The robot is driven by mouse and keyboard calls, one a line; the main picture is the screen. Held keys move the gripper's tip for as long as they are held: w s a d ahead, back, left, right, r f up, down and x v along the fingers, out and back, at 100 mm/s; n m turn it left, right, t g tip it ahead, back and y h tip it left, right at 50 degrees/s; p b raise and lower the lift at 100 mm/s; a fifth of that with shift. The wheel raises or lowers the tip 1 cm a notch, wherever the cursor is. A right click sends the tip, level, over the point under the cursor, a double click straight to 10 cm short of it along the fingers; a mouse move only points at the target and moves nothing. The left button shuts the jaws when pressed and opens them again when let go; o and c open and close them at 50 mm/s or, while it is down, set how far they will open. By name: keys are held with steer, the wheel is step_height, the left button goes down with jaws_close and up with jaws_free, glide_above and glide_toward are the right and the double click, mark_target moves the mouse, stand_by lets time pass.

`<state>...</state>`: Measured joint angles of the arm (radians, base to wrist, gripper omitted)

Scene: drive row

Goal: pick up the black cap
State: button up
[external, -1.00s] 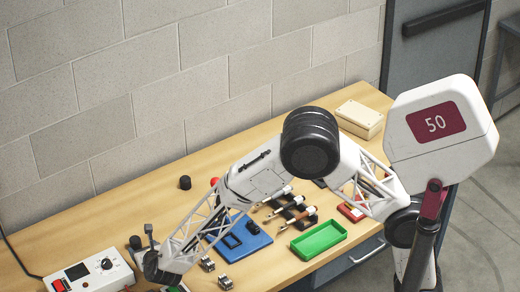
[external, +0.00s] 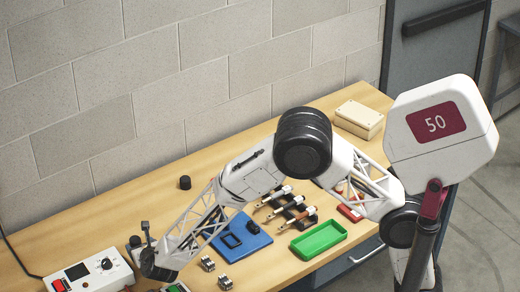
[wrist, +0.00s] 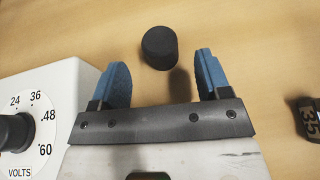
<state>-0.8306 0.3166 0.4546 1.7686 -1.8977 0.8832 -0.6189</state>
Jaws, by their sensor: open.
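A black cap (wrist: 160,47), a short dark cylinder, stands on the wooden bench in the wrist view. It lies between the lines of the two blue fingers, near and slightly past their tips. My gripper (wrist: 162,66) is open, with nothing between its fingers' pads. In the external view my gripper (external: 152,266) is low over the front left of the bench, and a black cylinder (external: 135,241) shows just behind it, apparently the same cap. Another black cylinder (external: 185,182) stands farther back, near the wall.
A white power supply (external: 88,277) with a dial stands close left of my gripper; it also fills the left of the wrist view (wrist: 60,85). The back left bench is clear.

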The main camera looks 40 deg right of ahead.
mark_target(134, 245)
steer(key=shift+x, duration=2.55)
steer(key=shift+r, duration=0.15)
steer(key=c, duration=1)
